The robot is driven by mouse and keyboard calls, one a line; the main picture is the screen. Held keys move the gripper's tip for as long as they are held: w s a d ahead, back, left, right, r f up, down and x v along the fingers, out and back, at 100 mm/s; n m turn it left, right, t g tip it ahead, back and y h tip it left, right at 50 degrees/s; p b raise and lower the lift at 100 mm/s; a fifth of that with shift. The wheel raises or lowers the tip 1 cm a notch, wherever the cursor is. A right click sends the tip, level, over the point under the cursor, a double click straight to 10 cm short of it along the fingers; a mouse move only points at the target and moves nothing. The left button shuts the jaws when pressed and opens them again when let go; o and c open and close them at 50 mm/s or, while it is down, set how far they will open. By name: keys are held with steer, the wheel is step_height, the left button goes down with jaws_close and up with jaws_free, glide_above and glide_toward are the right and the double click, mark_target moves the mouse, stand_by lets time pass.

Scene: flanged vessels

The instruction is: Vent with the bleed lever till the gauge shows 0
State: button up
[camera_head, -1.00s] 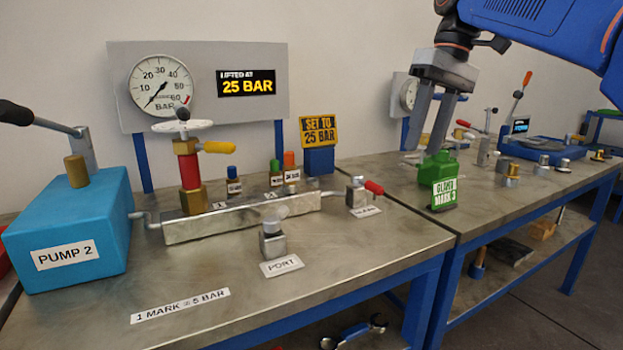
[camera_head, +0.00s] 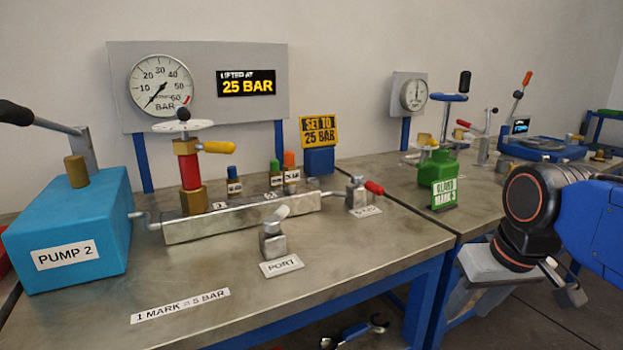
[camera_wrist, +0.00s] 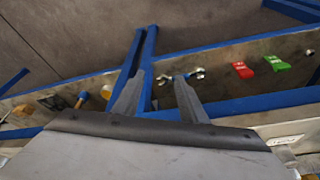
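The red-handled lever (camera_head: 373,187) stands at the right end of the steel manifold block (camera_head: 240,216); its small label is blurred, so I cannot read it as the bleed. The round gauge (camera_head: 160,86) is on the grey back panel. Its needle points to the lower left, near the low end; the exact reading is too small to tell. My gripper (camera_wrist: 158,86) is open and empty in the wrist view, its fingers apart. In the head view it is low at the right, in front of the bench, well away from the lever and partly hidden by my wrist.
A yellow-handled valve (camera_head: 217,147), blue pump (camera_head: 68,232) and port fitting (camera_head: 273,241) occupy the left bench. The wrist view shows the lower shelf with a wrench (camera_wrist: 195,74), and blue frame bars.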

steer(key=s+d+f+t, duration=0.1)
steer(key=s+f, duration=0.3)
steer(key=f, duration=0.5)
steer(key=shift+s+d+m+h, duration=0.2)
steer(key=shift+s+m+h, duration=0.1)
steer(key=shift+m, duration=0.1)
stand_by(4.4)
